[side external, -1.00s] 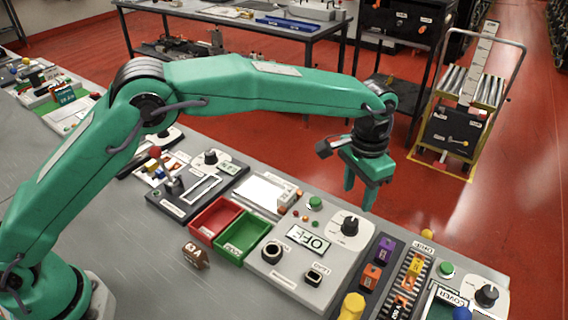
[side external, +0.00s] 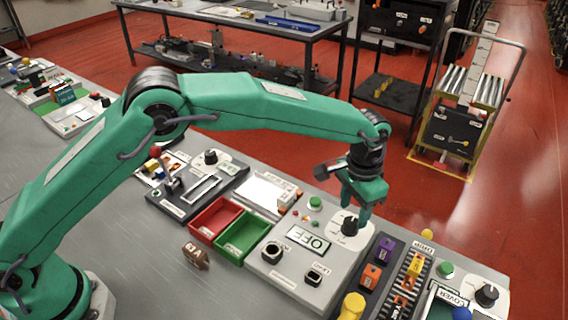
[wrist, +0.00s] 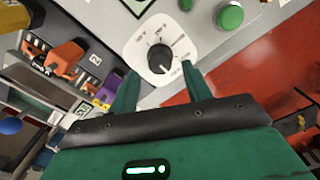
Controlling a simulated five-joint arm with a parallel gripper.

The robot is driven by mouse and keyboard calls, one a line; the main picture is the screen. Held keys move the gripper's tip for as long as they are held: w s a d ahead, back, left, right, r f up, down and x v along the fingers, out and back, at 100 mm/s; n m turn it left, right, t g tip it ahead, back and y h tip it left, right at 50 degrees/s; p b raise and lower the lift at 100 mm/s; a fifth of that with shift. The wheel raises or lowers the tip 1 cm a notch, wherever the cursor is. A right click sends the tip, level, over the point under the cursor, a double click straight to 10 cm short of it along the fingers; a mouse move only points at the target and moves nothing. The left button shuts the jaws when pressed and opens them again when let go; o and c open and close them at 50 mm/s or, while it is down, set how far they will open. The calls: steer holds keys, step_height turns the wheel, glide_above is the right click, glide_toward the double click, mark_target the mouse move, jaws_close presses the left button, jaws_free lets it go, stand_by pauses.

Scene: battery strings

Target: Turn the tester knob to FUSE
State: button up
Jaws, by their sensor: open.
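The tester (side external: 284,268) is a light grey panel on the bench with a display reading OFF (side external: 308,239). Its black knob (side external: 350,227) sits on a white dial plate at the panel's far right corner. In the wrist view the knob (wrist: 160,57) lies just beyond the fingertips, with small dial labels around it that are too blurred to read. My gripper (side external: 359,214) is open, pointing down above the knob, and its fingers show on either side of the knob in the wrist view (wrist: 157,78). I cannot tell whether a finger touches it.
A green button (side external: 315,203) stands left of the knob on the panel. Red (side external: 213,218) and green (side external: 243,235) bins lie to the left. Purple (side external: 385,250) and orange (side external: 371,276) blocks stand close on the right.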

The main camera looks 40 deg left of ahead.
mark_target(352, 221)
steer(key=shift+f, duration=0.25)
steer(key=shift+f, duration=1.5)
steer(key=c, duration=0.8)
